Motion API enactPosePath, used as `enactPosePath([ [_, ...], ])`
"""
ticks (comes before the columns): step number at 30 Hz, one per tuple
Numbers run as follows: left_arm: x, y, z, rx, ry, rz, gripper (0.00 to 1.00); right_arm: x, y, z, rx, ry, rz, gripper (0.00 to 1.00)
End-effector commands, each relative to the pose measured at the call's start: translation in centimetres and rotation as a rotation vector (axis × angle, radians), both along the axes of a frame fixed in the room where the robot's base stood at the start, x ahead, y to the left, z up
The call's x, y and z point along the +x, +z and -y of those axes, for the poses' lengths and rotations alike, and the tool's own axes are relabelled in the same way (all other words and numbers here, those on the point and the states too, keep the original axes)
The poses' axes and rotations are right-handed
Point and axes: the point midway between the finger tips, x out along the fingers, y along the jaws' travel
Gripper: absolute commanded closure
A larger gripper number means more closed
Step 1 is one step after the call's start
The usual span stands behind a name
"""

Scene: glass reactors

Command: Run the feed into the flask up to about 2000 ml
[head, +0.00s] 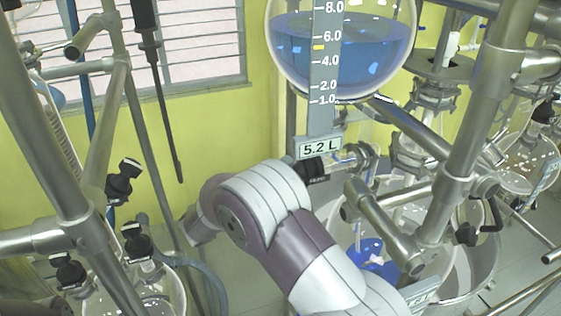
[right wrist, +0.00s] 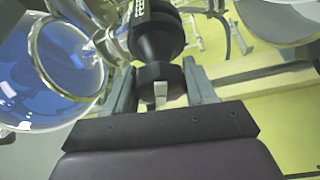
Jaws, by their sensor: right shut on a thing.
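The round glass feed vessel (head: 340,50) holds blue liquid, level a little below the 6.0 mark on its scale. A display (head: 319,148) under it reads 5.2 L. A black valve part (head: 314,169) sits just below the display. Lower down, a glass flask (head: 340,222) has some blue liquid in it, partly hidden by metal tubes and my arm; I cannot read its level. In the right wrist view my right gripper (right wrist: 161,85) is shut on a black knob (right wrist: 156,42). My arm hides this gripper in the head view. My left gripper is not in view.
Metal frame tubes (head: 470,120) cross on the right and left. More glassware with black knobs (head: 137,242) stands at lower left, and another glass vessel (head: 525,165) is at far right. A black rod (head: 155,80) hangs before the window.

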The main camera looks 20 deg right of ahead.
Motion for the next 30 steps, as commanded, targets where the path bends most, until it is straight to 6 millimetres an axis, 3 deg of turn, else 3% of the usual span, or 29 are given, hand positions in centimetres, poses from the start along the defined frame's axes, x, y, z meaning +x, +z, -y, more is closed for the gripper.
enactPosePath([
  [5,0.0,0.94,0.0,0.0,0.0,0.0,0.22,0.01,0.13,-0.01,0.0,0.001,-0.035,0.75],
  [19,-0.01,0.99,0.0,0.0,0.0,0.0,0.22,0.02,-0.07,-0.01,0.002,0.001,-0.046,0.75],
  [20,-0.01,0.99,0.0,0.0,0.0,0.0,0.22,0.02,-0.07,-0.01,0.002,0.001,-0.046,0.38],
  [21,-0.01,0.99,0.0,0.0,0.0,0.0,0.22,0.02,-0.06,-0.01,0.002,0.001,-0.046,0.25],
  [22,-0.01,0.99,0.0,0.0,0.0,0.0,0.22,0.02,-0.06,-0.01,0.002,0.001,-0.046,0.22],
  [30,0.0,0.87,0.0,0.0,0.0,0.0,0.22,-0.01,-0.1,-0.12,0.002,0.001,-0.045,0.22],
])
